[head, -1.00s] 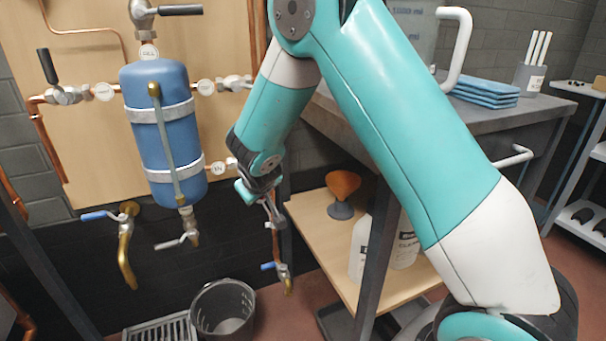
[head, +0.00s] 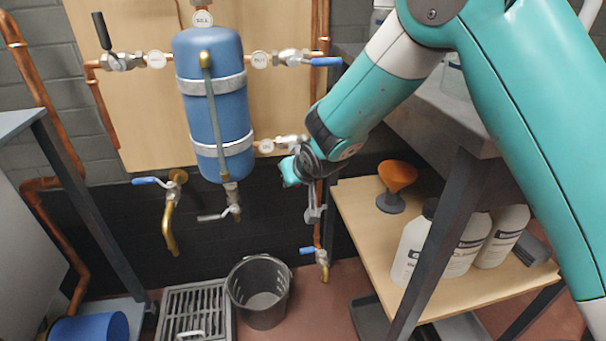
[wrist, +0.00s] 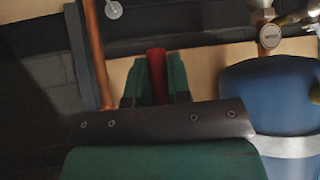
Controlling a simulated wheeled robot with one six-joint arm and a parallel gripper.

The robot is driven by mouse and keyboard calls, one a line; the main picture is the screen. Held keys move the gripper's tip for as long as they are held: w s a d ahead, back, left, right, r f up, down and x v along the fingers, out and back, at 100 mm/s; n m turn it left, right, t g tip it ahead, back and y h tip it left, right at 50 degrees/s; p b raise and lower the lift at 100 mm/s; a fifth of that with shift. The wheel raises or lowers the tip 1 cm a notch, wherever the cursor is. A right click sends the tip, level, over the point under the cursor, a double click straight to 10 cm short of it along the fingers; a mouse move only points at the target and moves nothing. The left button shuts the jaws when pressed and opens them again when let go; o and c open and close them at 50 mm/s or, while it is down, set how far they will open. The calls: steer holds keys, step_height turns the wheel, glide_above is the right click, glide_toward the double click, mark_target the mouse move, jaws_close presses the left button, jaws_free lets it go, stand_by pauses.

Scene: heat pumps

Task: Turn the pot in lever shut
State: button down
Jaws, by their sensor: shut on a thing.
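The blue pot (head: 213,105) hangs upright on the wooden wall panel. The pot in valve (head: 290,140) sticks out low on its right side, beside a small round tag (head: 266,146). My gripper (head: 290,171) is just below this valve, and its body hides the lever in the head view. In the wrist view, my gripper's two green fingers (wrist: 157,82) are shut on a red lever (wrist: 157,68). I take it for the pot in lever by its place. Its exact angle is hard to tell. The pot also shows at the right of the wrist view (wrist: 275,95).
A bucket (head: 259,290) and a floor grate (head: 195,312) are below. A blue-handled valve (head: 322,255) sits low on the copper pipe. A shelf with bottles (head: 412,250) and an orange funnel (head: 396,178) is to the right. A brass tap (head: 170,215) is left.

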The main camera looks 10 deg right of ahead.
steer(key=shift+a, duration=0.15)
steer(key=c, duration=1.1)
jaws_free()
steer(key=shift+r, duration=0.1)
steer(key=p+v, duration=0.4)
steer(key=v, duration=1.3)
steer(key=shift+s+p, duration=0.15)
steer(key=shift+p, duration=0.15)
